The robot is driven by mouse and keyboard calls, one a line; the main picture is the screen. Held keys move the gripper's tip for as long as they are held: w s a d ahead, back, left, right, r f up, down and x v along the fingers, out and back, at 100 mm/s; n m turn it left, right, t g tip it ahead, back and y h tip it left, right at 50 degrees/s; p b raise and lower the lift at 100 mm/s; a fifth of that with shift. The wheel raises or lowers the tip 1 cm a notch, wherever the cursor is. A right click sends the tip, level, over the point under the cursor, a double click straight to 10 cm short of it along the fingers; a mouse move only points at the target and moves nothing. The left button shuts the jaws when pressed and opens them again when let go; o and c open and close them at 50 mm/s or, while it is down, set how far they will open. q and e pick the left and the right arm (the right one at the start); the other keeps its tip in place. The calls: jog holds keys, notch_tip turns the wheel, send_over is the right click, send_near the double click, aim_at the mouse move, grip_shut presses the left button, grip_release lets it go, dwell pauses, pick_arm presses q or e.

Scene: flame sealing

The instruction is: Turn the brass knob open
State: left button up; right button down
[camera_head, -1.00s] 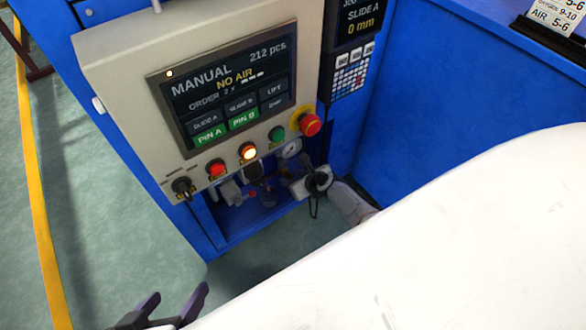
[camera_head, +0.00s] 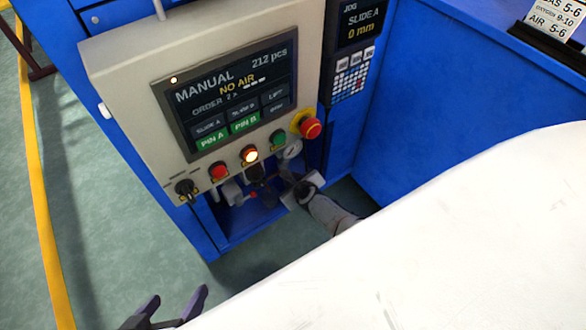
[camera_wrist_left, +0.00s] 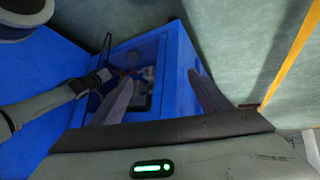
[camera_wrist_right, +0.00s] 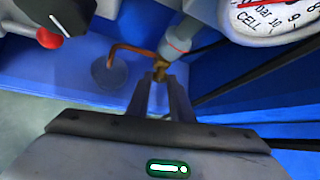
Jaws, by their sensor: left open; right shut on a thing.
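The brass knob (camera_wrist_right: 160,70) shows in the right wrist view, small, on a brass fitting below a grey pipe. My right gripper (camera_wrist_right: 160,88) has its two fingers close together at the knob and is shut on it; the fingertips partly hide it. In the head view my right arm reaches into the open recess under the control panel, and the knob cannot be made out there. My left gripper (camera_head: 170,308) is open and empty at the bottom left of the head view, over the floor and away from the panel. Its fingers (camera_wrist_left: 160,95) also show spread in the left wrist view.
A pressure gauge (camera_wrist_right: 270,14) sits right of the knob, and a black knob with a red lever (camera_wrist_right: 48,36) is at upper left. A bent copper pipe (camera_wrist_right: 128,48) runs beside it. The control panel (camera_head: 130,85) above reads NO AIR. Blue cabinet walls (camera_head: 400,130) border the recess.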

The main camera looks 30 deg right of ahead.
pick_arm(q)
jog(key=shift+w+d+r+h+b, duration=0.2)
jog(key=shift+d+r+h+b, duration=0.4)
jog(key=shift+b, duration=0.5)
pick_arm(e)
jog(key=h, duration=0.1)
jog(key=n+h, duration=0.1)
jog(key=shift+a+f+n+h, duration=0.15)
jog(key=shift+a+n+h, duration=0.15)
jog(key=shift+h, duration=0.1)
pick_arm(q)
jog(key=shift+d+f, duration=0.1)
jog(key=shift+f, duration=0.1)
pick_arm(e)
jog(key=c, duration=1.6)
grip_release()
pick_arm(q)
jog(key=shift+w, duration=0.1)
